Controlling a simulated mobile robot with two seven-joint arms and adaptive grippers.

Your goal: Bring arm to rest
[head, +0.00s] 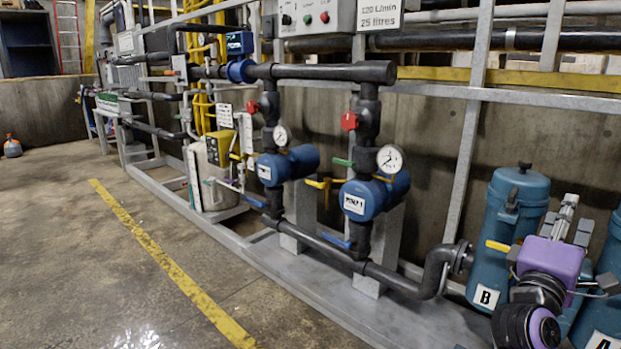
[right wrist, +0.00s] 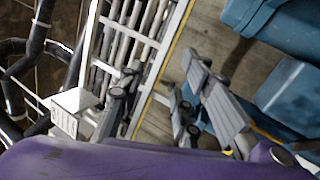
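My right gripper (head: 568,218) is at the right edge of the head view, on a purple and black wrist, with its grey fingers pointing up and away. It appears in front of the blue-green tank marked B (head: 512,235), with no clear contact. In the right wrist view the fingers of the same gripper (right wrist: 163,72) stand apart with nothing between them. Below them is the purple wrist housing (right wrist: 150,160). My left arm and gripper are not in view.
A grey skid frame (head: 300,275) carries black pipes, two blue pumps (head: 375,197) and gauges. A second tank (head: 603,315) stands at the lower right, partly hidden by my arm. The concrete floor (head: 80,270) at left is clear, with a yellow line (head: 165,260).

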